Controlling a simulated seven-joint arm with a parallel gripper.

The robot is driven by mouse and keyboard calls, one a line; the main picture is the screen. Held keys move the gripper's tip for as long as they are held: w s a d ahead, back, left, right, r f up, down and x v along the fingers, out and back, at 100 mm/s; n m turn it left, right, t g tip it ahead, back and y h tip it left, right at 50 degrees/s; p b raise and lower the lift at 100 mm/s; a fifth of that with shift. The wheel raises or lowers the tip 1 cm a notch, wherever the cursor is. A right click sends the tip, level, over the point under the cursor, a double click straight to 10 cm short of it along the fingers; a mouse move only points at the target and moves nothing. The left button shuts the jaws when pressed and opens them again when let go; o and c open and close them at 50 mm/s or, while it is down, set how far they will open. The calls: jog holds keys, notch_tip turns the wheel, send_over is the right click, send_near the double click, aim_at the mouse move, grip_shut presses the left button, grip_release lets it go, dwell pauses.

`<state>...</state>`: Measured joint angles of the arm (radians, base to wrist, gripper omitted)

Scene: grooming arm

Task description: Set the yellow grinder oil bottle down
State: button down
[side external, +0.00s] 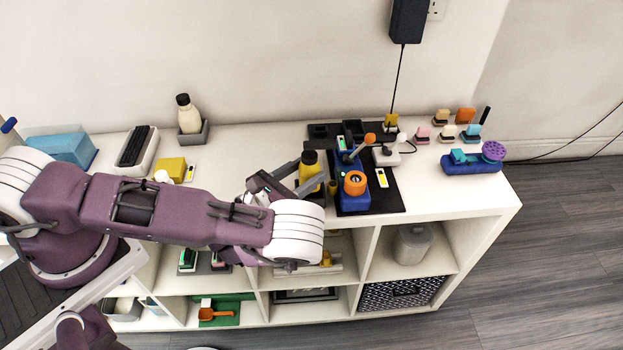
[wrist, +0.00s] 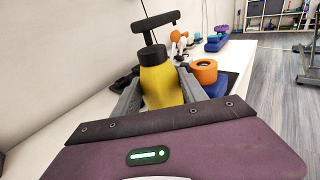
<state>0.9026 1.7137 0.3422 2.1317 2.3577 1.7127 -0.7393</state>
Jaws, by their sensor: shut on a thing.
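The yellow grinder oil bottle (side external: 309,168) has a black cap and stands upright between the fingers of my gripper (side external: 292,180). In the wrist view the bottle (wrist: 160,84) fills the space between the two grey fingers of my gripper (wrist: 160,92), which are shut on its sides. It is over the white shelf top, at the left edge of the black mat (side external: 393,203). A dark holder shows around its lower part in the side view. I cannot tell whether its base touches anything.
Close to the right of the bottle stands a blue holder (side external: 354,202) with an orange ring (side external: 355,182). A cream bottle (side external: 188,116) in a grey holder and a yellow block (side external: 171,168) are to the left. The white top (side external: 440,200) is clear at the front right.

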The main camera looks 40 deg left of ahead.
jog(key=a+r+n+y, duration=0.2)
jog(key=r, duration=0.1)
jog(key=shift+w+y, duration=0.1)
jog(key=shift+y, duration=0.3)
jog(key=s+a+r+n+g+y, duration=0.1)
jog(key=s+a+n+g+y, duration=0.4)
jog(key=s+n+g+y, duration=0.65)
jog(key=shift+t+y, duration=0.85)
jog(key=f, duration=0.3)
jog(key=w+f, duration=0.1)
jog(key=f, duration=0.4)
jog(key=shift+w+a+f, duration=0.15)
jog(key=shift+w+f, duration=0.05)
jog(key=shift+f, duration=0.15)
jog(key=shift+f, duration=0.1)
jog(key=c, duration=0.6)
grip_release()
